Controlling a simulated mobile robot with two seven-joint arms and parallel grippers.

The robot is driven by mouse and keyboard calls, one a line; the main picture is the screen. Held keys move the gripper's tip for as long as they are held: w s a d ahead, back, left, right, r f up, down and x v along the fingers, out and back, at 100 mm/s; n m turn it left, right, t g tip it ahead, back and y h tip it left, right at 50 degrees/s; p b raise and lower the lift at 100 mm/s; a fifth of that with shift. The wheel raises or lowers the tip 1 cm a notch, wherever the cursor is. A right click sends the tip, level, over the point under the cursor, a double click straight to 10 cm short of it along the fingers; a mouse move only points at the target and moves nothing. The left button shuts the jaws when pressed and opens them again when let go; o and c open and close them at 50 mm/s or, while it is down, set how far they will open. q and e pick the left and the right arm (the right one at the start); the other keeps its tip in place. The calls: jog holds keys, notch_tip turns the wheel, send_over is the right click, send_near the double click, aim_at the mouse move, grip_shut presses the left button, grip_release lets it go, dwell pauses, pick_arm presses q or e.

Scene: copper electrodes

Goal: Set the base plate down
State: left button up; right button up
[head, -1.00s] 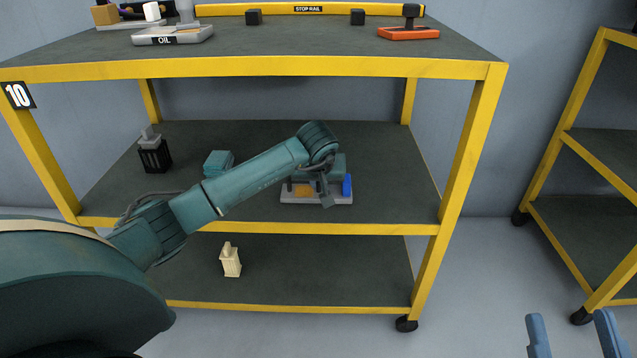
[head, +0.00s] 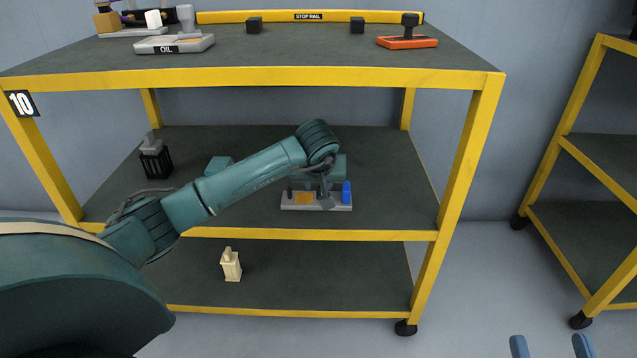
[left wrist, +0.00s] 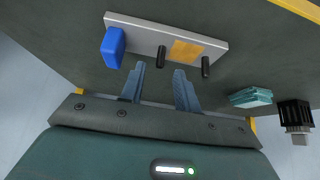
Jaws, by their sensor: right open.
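The base plate (head: 290,206), a light grey slab, lies on the middle shelf of the yellow cart. It carries a blue block (head: 347,193), a flat orange square (head: 304,198) and dark posts. In the left wrist view the plate (left wrist: 140,30) shows whole, just beyond my left fingers. My left gripper (left wrist: 159,68) is open, its fingertips apart with a dark post (left wrist: 160,57) seen between them. I see no contact. In the head view my left gripper (head: 325,197) partly covers the plate. My right gripper (head: 551,346) is open and empty at the lower right edge.
On the middle shelf (head: 400,180) are a teal block (head: 218,165) and a black lantern-like item (head: 155,160). A cream item (head: 231,265) stands on the lower shelf. The top shelf holds an oil tray (head: 174,44) and an orange-based tool (head: 407,41). Another cart stands right.

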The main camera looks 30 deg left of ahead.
pick_arm(q)
jog(key=p+v, duration=0.2)
jog(key=v, duration=0.6)
jog(key=s+d+f+n+g+h, duration=0.2)
jog(key=s+d+f+h, duration=0.35)
jog(key=d, duration=0.65)
jog(key=s+d+f+n+g+h, duration=0.25)
jog(key=s+d+h, duration=0.55)
jog(key=d, duration=0.4)
jog(key=s+d+r+n+h, duration=0.95)
jog(key=r+n, duration=0.25)
jog(key=n, duration=0.2)
jog(key=w+a+r+n+t+y, duration=0.1)
jog(key=a+r+n+t+y, duration=0.15)
jog(key=n+t, duration=0.8)
jog(key=w+a+r+n+t+y, duration=0.1)
jog(key=a+n+t, duration=0.35)
jog(key=n, duration=1.15)
jog(key=a+f+n+y, duration=0.1)
jog(key=n+y, duration=0.1)
jog(key=n, duration=0.2)
jog(key=f+n+t+y, duration=0.1)
jog(key=f+n+y, duration=0.1)
jog(key=n, duration=0.3)
jog(key=a+f+n+t+y, duration=0.1)
jog(key=n+y, duration=0.2)
jog(key=n, duration=0.2)
jog(key=shift+s+a+f, duration=0.15)
jog(key=shift+s+a, duration=0.1)
jog(key=shift+a, duration=0.1)
